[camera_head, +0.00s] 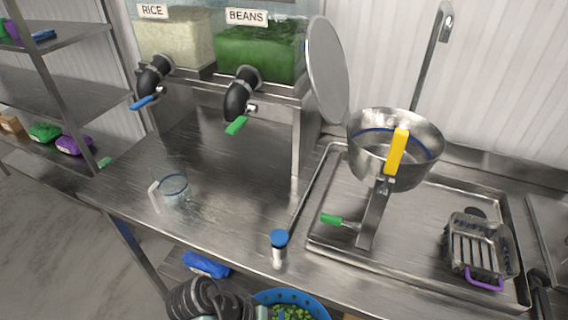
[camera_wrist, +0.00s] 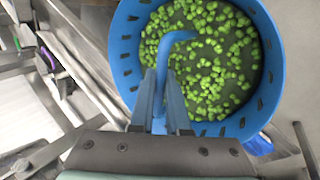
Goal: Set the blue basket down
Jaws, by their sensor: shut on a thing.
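The blue basket (camera_wrist: 272,60) is round with slotted walls and holds many green beans (camera_wrist: 215,60). It fills the upper middle of the wrist view. My gripper (camera_wrist: 167,95) is shut on the basket's blue handle, which bends in over the beans. In the head view the basket (camera_head: 318,306) shows only in part at the bottom edge, in front of the steel counter (camera_head: 225,235). My arm hides its left side there. I cannot see what, if anything, is under the basket.
A clear measuring jug (camera_head: 173,190) and a blue-capped shaker (camera_head: 279,250) stand on the counter. The counter's left front is clear. A blue bag (camera_head: 205,265) lies on the lower shelf.

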